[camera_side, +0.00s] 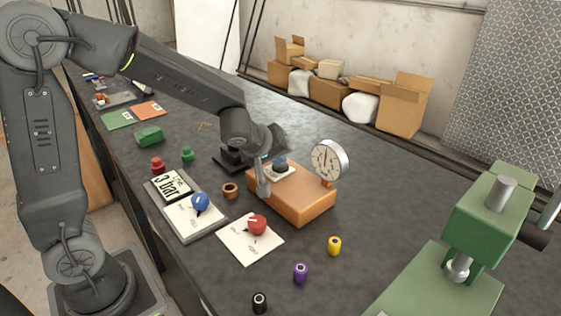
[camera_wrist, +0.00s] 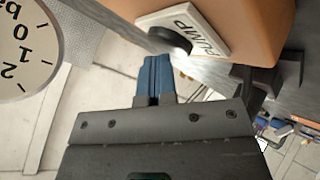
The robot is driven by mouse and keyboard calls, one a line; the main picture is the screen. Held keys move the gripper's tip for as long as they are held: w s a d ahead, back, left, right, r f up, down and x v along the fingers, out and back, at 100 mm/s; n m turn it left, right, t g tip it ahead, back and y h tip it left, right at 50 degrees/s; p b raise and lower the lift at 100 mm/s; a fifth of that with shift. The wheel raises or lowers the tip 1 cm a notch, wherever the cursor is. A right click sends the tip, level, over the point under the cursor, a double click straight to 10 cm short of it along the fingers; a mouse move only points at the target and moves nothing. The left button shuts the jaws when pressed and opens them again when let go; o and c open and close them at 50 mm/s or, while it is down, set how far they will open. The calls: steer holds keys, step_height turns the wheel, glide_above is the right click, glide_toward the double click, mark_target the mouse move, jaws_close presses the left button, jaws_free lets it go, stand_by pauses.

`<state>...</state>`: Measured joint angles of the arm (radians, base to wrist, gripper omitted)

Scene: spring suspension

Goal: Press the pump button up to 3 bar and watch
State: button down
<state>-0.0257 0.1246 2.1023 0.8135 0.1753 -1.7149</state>
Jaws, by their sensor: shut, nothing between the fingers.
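The orange pump block (camera_side: 300,205) stands on the dark bench. A white plate marked PUMP (camera_wrist: 207,28) is on it, with a dark round pump button (camera_wrist: 168,40). My gripper (camera_side: 278,158) is over the plate; its blue fingers (camera_wrist: 155,62) are together and empty. The fingertips are close to the button; I cannot tell whether they touch it. The round white gauge (camera_side: 328,160) stands at the block's far right, its needle pointing roughly up; the reading is too small to make out. Part of its dial (camera_wrist: 25,50) shows in the wrist view, without the needle.
A "3 bar" sign (camera_side: 171,184) lies left of the block. Yellow (camera_side: 334,246) and purple (camera_side: 300,273) pieces stand near the front. A green press (camera_side: 485,220) is at right.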

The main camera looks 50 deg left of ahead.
steer(key=shift+r, duration=1.2)
step_height(320, 180, up, 5)
stand_by(0.3)
stand_by(0.4)
steer(key=m+g, duration=0.2)
steer(key=m, duration=0.3)
glide_toward(278, 165)
steer(key=s+r, duration=0.5)
steer(key=s, duration=0.1)
steer(key=s+d+f+m+g+h, duration=0.1)
steer(key=s+d+f+m+h, duration=0.1)
steer(key=s+m, duration=0.4)
steer(key=s+d, duration=0.1)
steer(key=s, duration=0.4)
steer(key=shift+s, duration=0.4)
steer(key=shift+d+f, duration=0.1)
steer(key=shift+d, duration=0.05)
stand_by(2.8)
